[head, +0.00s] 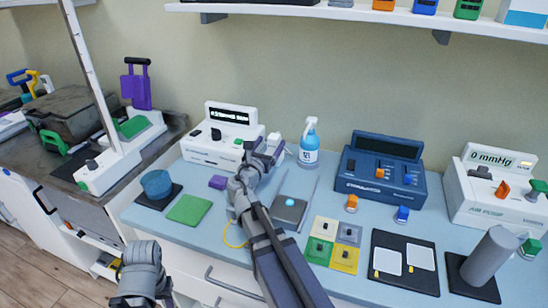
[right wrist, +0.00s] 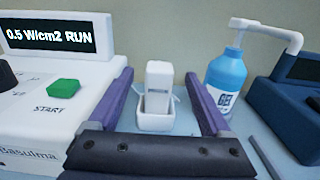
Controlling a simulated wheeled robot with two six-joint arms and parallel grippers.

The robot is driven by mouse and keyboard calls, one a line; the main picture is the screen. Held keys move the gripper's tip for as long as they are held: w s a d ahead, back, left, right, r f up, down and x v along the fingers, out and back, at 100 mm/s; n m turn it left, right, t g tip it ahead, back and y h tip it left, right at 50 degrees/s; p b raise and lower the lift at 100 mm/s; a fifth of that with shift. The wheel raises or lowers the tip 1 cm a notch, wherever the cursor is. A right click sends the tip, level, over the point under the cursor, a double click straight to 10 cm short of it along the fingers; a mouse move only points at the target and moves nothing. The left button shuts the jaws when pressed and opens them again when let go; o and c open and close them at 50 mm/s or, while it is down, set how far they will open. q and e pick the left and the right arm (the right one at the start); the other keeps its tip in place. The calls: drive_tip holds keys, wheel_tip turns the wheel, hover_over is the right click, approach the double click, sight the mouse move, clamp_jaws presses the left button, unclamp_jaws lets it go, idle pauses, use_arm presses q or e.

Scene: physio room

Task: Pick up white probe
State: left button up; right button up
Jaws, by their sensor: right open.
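The white probe (right wrist: 159,75) stands upright in a small white holder (right wrist: 155,112) in the right wrist view. My right gripper (right wrist: 162,98) is open, its two purple-edged fingers on the left and right of the probe in that view, with visible gaps on both sides. In the head view my right gripper (head: 265,148) reaches over the table beside the white ultrasound unit (head: 190,152), and the probe is mostly hidden there. Only a grey part of my left arm shows at the bottom left; its fingers cannot be seen.
A blue gel pump bottle (head: 309,143) stands just right of my right gripper. A dark blue device (head: 380,190) is further right. A wall shelf (head: 350,12) is above.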

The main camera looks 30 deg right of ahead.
drive_tip(key=shift+w+d+f, duration=0.25)
drive_tip(key=shift+w+d, duration=0.15)
drive_tip(key=shift+w, duration=0.1)
drive_tip(key=shift+x, duration=3.15)
drive_tip(key=shift+s, duration=0.1)
drive_tip(key=shift+c, duration=0.2)
clamp_jaws()
